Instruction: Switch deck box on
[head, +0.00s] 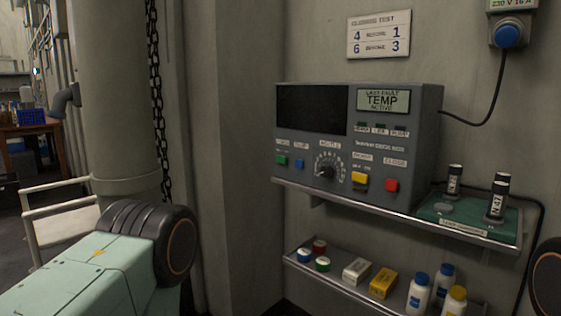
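The deck box (428,130) is a grey unit on a wall shelf in the middle of the head view. Its large left screen (311,110) is dark. A small pale display (383,101) on its right reads "TEMP", with smaller text around it. Along its front are a green button (282,160), a blue button (299,164), a dial knob (325,170), a yellow button (359,178) and a red button (391,185). Their small labels are mostly too blurred to read. Neither gripper is in view; only parts of my arms show at the lower left and right edge.
A cable runs from the box to a blue plug (507,36) in a wall socket. A lower shelf (335,284) holds jars, small boxes and bottles. A pillar (125,90) and hanging chain stand left.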

